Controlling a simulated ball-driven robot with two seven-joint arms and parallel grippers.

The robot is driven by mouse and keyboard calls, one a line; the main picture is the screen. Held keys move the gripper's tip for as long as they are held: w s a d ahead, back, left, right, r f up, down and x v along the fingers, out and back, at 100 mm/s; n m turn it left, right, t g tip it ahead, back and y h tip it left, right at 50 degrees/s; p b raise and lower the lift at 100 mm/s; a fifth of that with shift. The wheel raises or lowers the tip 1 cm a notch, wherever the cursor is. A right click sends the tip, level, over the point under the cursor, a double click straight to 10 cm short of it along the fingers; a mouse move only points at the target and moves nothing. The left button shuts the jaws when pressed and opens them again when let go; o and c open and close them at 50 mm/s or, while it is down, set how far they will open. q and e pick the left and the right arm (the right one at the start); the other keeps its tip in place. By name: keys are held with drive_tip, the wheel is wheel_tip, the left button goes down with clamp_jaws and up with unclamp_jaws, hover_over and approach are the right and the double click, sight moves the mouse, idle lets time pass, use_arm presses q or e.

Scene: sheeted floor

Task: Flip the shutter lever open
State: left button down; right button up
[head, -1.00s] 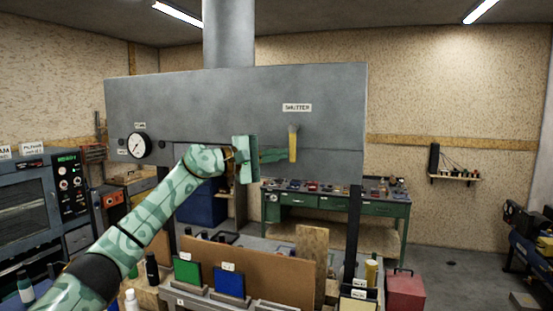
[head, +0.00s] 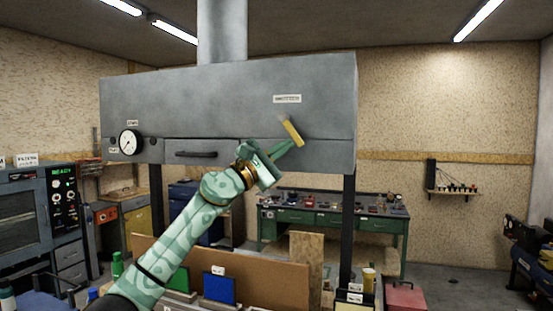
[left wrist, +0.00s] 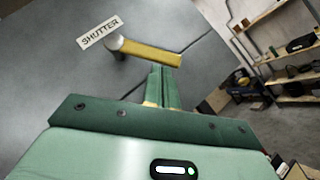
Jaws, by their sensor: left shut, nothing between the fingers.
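The shutter lever (head: 293,132) is a yellow bar on a grey pivot, on the front of the grey hood (head: 230,105), below the SHUTTER label (head: 287,99). It tilts, its free end down and to the right of the pivot. In the left wrist view the lever (left wrist: 150,54) runs right from its pivot. My left gripper (head: 297,143) is shut and empty, its fingertips at the left side of the lever's lower part. In the left wrist view its fingers (left wrist: 160,72) end just under the lever's outer half; contact looks likely but is not certain. My right gripper is not in view.
A round gauge (head: 130,142) and a drawer-like panel with a dark handle (head: 196,154) are on the hood's left part. Below stand a brown board (head: 262,262), a blue panel (head: 219,288) and a red box (head: 405,297). A green workbench (head: 330,220) stands behind.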

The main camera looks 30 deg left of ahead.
sight(299, 140)
use_arm(q)
drive_tip(key=d+n+t+y+p, duration=0.1)
drive_tip(key=n+y, duration=0.1)
drive_tip(key=n, duration=0.1)
drive_tip(key=d+r+n+t+y+p, duration=0.1)
drive_tip(key=n+t+y+p, duration=0.1)
drive_tip(key=n+y, duration=0.1)
drive_tip(key=w+d+r+n+t+y+p, duration=0.1)
drive_tip(key=d+n+t+y, duration=0.1)
drive_tip(key=n, duration=0.3)
drive_tip(key=shift+y+p, duration=0.35)
drive_tip(key=shift+y, duration=0.25)
drive_tip(key=n+y, duration=0.3)
drive_tip(key=r+n+y, duration=0.1)
drive_tip(key=n, duration=0.1)
drive_tip(key=shift+d+y, duration=0.3)
drive_tip(key=shift+d, duration=0.1)
drive_tip(key=shift+w+d+r+n+y, duration=0.1)
drive_tip(key=shift+d+r+n+y, duration=0.1)
drive_tip(key=shift+n+y, duration=0.85)
drive_tip(key=shift+w+d+r+n+y, duration=0.1)
drive_tip(key=shift+r+n+y, duration=0.1)
drive_tip(key=shift+n+y, duration=0.85)
drive_tip(key=shift+g, duration=0.3)
